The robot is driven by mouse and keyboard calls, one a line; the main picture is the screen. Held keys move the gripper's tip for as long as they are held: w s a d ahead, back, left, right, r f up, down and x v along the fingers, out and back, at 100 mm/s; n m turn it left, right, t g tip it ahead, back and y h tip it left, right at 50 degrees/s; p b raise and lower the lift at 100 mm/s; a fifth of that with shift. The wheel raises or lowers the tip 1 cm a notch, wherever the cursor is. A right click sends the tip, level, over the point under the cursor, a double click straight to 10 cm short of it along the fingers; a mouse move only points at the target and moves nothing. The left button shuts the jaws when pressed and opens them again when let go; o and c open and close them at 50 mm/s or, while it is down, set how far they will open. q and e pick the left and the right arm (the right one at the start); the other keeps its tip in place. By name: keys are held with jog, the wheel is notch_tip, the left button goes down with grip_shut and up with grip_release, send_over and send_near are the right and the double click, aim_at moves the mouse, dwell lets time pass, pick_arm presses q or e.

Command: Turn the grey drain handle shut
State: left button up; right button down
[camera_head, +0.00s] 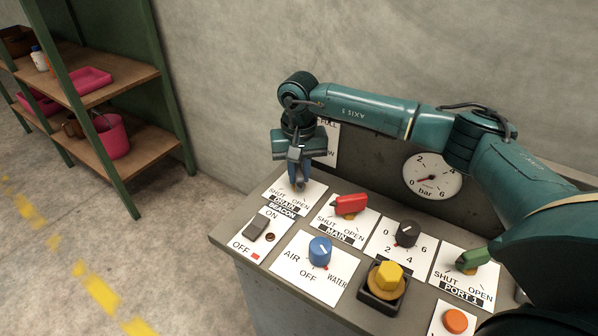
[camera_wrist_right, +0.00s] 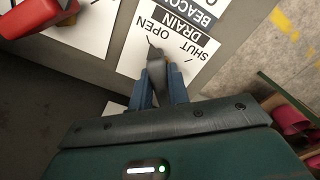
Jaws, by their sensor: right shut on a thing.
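The grey drain handle (camera_wrist_right: 156,66) stands on the white DRAIN plate (camera_head: 313,193), which has SHUT at its left and OPEN at its right in the head view. My right gripper (camera_head: 299,182) reaches down over this plate from above. In the right wrist view its blue fingers (camera_wrist_right: 159,84) are shut on the handle, one on each side. The handle's free end shows beyond the fingertips, near the OPEN and SHUT lettering. In the head view the gripper hides most of the handle, so its exact angle is hard to tell there. My left gripper is not in view.
Beside the drain plate are the red MAIN handle (camera_head: 351,204) and the BEACON rocker switch (camera_head: 256,228). A blue knob (camera_head: 320,250), black knob (camera_head: 407,233), yellow knob (camera_head: 388,276) and green PORT 1 handle (camera_head: 472,258) stand nearby. A pressure gauge (camera_head: 432,176) is behind.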

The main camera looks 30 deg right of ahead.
jog(key=shift+f+m, duration=0.1)
jog(key=shift+m, duration=0.6)
jog(key=m+b, duration=0.1)
jog(key=m, duration=0.1)
jog(key=shift+a+m, duration=0.1)
jog(key=shift+m, duration=0.2)
jog(key=m+b, duration=0.1)
jog(key=m, duration=0.2)
jog(key=shift+w+m, duration=0.15)
jog(key=shift+m, duration=0.25)
jog(key=m+b, duration=0.1)
jog(key=m, duration=0.4)
jog(key=shift+w+a, duration=0.1)
jog(key=shift+w, duration=0.05)
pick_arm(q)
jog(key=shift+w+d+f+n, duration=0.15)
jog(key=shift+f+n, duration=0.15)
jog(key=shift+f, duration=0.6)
pick_arm(e)
jog(key=shift+w+m, duration=0.1)
jog(key=shift+m, duration=2)
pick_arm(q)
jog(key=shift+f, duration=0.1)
pick_arm(e)
jog(key=c, duration=1.3)
grip_release()
jog(key=shift+c, duration=0.2)
